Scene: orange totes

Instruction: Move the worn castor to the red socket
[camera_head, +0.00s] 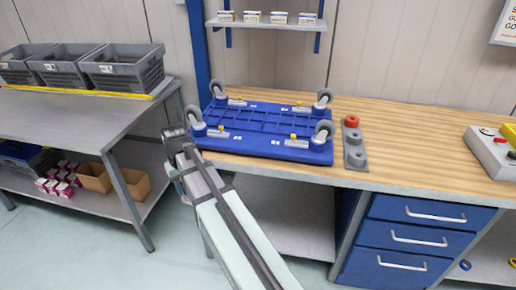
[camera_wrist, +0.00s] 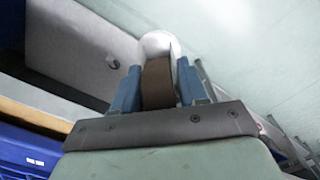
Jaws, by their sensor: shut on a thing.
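My gripper (camera_wrist: 159,88) is shut on a brown and white part (camera_wrist: 158,80), held between its blue fingers. The part's far end is round and white; I cannot tell whether it is the worn castor. In the head view my gripper (camera_head: 173,134) is just left of the front left corner of an upturned blue dolly (camera_head: 265,122). The red socket (camera_head: 351,120) is the rear one in a grey socket block (camera_head: 354,140) right of the dolly.
The wooden bench (camera_head: 420,150) is clear right of the block, up to a grey control box (camera_head: 490,150). A metal table (camera_head: 60,115) with grey crates (camera_head: 125,67) stands left. A shelf (camera_head: 265,24) with small boxes hangs above. Blue drawers (camera_head: 410,240) are below.

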